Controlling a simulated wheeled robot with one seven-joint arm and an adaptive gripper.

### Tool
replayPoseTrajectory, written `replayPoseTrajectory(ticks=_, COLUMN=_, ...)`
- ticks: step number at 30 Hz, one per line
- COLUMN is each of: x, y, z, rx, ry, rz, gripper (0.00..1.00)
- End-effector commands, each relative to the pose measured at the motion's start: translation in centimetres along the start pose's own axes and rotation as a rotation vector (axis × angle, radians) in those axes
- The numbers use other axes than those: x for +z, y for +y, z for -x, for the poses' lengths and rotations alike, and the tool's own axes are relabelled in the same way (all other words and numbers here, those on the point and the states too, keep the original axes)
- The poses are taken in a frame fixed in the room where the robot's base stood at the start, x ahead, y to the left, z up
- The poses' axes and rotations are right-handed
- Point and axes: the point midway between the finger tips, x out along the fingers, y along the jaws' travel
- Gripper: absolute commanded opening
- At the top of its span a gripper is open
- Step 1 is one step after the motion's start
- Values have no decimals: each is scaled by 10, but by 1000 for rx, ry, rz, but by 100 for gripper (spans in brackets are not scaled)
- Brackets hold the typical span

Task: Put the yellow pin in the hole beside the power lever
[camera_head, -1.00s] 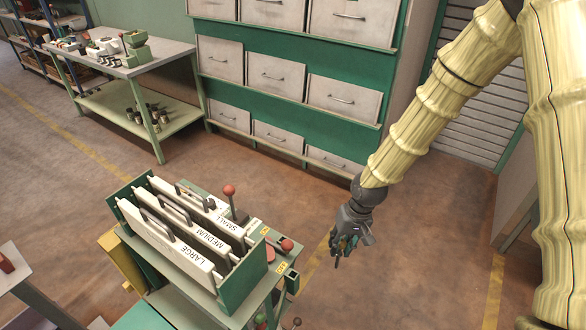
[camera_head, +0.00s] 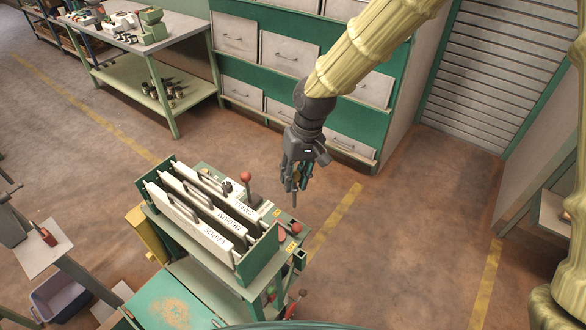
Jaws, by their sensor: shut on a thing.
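My gripper (camera_head: 297,180) is in the air just right of the hopper machine's top. It is shut on a small, thin thing whose grey end (camera_head: 294,197) points down. It looks like a pin, but the fingers hide most of it and I cannot make out yellow.
White hoppers marked LARGE (camera_head: 195,227), MEDIUM and SMALL stand in the green machine. A red button (camera_head: 281,230) and yellow labels are at its right end. More levers (camera_head: 303,293) are below. A drawer cabinet (camera_head: 275,50) stands behind; the floor at right is clear.

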Motion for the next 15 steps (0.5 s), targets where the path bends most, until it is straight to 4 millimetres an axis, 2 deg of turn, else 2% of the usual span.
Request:
replayPoseTrajectory(ticks=5, x=0, y=-4, z=3, rx=2, ry=-3, rz=9, gripper=0)
replayPoseTrajectory(ticks=15, x=0, y=1, z=-24, rx=1, ry=-2, rz=9, gripper=0)
